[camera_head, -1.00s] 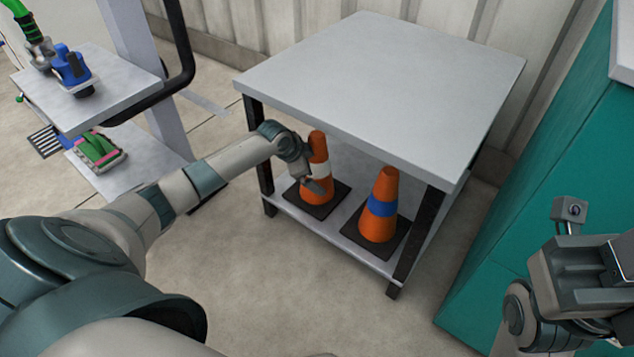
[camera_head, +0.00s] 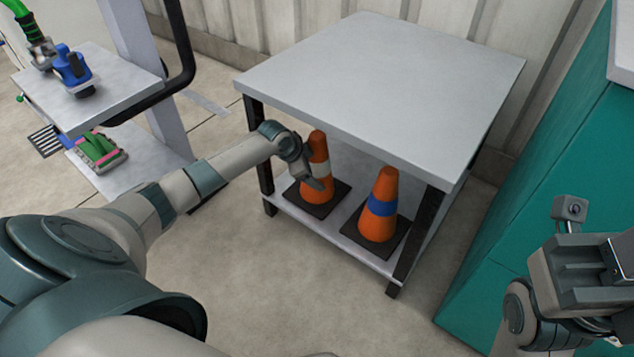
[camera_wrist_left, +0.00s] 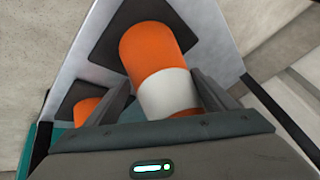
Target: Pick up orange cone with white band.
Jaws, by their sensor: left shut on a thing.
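The orange cone with the white band (camera_head: 319,149) stands upright on its dark square base on the lower shelf of a small table. My left gripper (camera_head: 316,178) reaches in from the left and is shut on this cone around its white band. In the left wrist view the cone (camera_wrist_left: 150,48) lies between the two fingers of the left gripper (camera_wrist_left: 170,90), with the band at finger level. My right gripper (camera_head: 575,275) is at the right edge, away from the cones; its fingertips cannot be made out clearly.
An orange cone with a blue band (camera_head: 384,180) stands to the right on the same shelf (camera_head: 355,245). The grey tabletop (camera_head: 385,85) overhangs both cones. Dark table legs (camera_head: 418,232) flank the shelf. A teal cabinet (camera_head: 550,190) is at right, a cart (camera_head: 120,85) at left.

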